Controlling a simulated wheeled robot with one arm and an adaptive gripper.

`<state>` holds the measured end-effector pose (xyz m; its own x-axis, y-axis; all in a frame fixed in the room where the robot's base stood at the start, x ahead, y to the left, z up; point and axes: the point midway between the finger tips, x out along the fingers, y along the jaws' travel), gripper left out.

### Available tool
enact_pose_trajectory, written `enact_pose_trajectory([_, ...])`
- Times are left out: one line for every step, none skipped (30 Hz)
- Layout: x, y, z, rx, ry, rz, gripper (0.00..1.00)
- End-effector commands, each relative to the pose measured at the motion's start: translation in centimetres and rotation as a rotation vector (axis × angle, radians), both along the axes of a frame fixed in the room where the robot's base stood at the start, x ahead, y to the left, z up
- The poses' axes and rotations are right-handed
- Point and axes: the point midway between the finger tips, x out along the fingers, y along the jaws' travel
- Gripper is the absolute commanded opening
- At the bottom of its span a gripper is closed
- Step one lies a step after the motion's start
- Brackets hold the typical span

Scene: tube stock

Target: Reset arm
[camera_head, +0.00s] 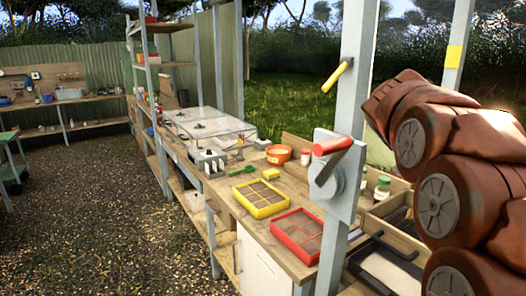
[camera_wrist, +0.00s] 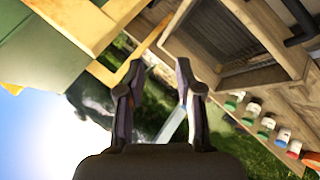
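My arm (camera_head: 445,165), in reddish-brown covers with grey round joints, fills the right side of the head view, folded up in a stack. Its gripper end does not show there. In the wrist view my gripper (camera_wrist: 160,78) has its two dark fingers apart, with nothing between them. Behind the fingers are green growth and wooden structures, seen at a steep tilt.
A wooden bench holds a yellow seed tray (camera_head: 260,199), a red seed tray (camera_head: 298,235) and an orange bowl (camera_head: 279,154). Gravel floor (camera_head: 110,220) is open at left.

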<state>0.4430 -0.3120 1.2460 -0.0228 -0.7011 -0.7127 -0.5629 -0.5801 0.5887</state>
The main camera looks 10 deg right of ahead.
Motion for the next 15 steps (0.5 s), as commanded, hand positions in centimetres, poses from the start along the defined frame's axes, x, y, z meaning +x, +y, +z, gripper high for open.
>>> enact_pose_trajectory([-0.3,0.7,-0.4,0.014,0.008,0.014,0.35])
enact_pose_trajectory([-0.5,1.2,-0.8,0.028,0.013,0.027,0.35])
enact_pose_trajectory([-0.8,2.2,-1.5,0.05,0.027,0.047,0.35])
enact_pose_trajectory([-1.2,3.0,-2.2,0.071,0.04,0.066,0.35])
enact_pose_trajectory([-1.6,4.0,-2.9,0.094,0.054,0.086,0.35])
enact_pose_trajectory([-2.3,5.4,-3.8,0.126,0.071,0.114,0.35])
enact_pose_trajectory([-2.9,6.4,-4.6,0.152,0.085,0.135,0.35])
enact_pose_trajectory([-3.5,7.5,-5.5,0.179,0.102,0.156,0.35])
enact_pose_trajectory([-4.4,9.0,-6.5,0.215,0.121,0.185,0.35])
enact_pose_trajectory([-5.1,10.1,-7.3,0.24,0.133,0.206,0.35])
enact_pose_trajectory([-5.9,11.2,-8.1,0.267,0.148,0.227,0.35])
enact_pose_trajectory([-6.8,12.7,-9.1,0.303,0.166,0.253,0.35])
enact_pose_trajectory([-7.6,13.8,-9.9,0.33,0.18,0.273,0.35])
enact_pose_trajectory([-8.5,14.9,-10.7,0.356,0.192,0.292,0.35])
enact_pose_trajectory([-9.6,16.3,-11.6,0.391,0.207,0.317,0.35])
